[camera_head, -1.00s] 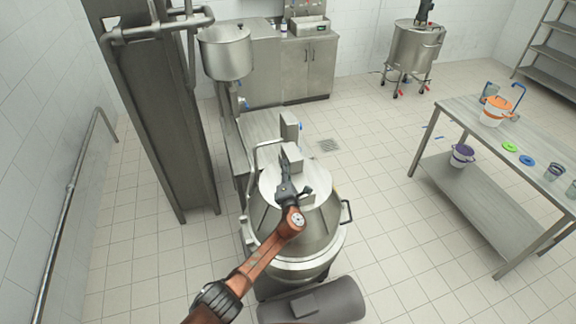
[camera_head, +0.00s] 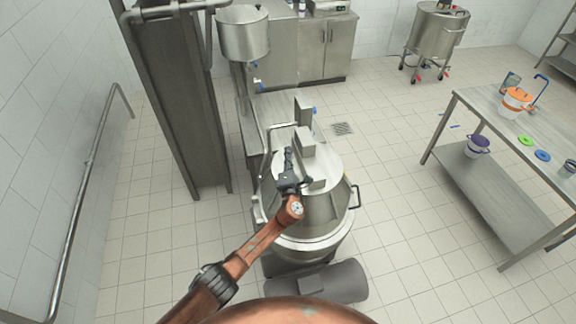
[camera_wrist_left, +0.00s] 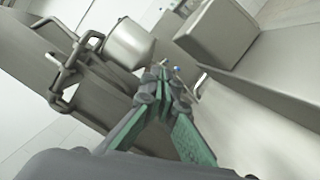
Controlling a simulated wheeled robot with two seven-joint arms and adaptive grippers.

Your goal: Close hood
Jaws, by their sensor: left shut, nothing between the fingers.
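The round steel hood (camera_head: 327,207) with its pale flat top covers the bowl of the floor-standing machine in the middle of the head view. I cannot tell whether any gap is left at its rim. My left gripper (camera_head: 288,154) is shut and empty over the left part of the hood's top. Whether it touches the hood is unclear. In the wrist view its green-sided fingers (camera_wrist_left: 163,76) come together at the tips, beside a pale steel surface on the right. A bent tube handle stands at the hood's left side. My right gripper is not in view.
A steel hopper (camera_head: 243,38) and a tall dark column (camera_head: 178,100) stand behind and left of the machine. A steel table (camera_head: 490,112) with buckets and lids is at the right. A grey motor cylinder (camera_head: 318,283) lies in front. The floor between machine and table is clear.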

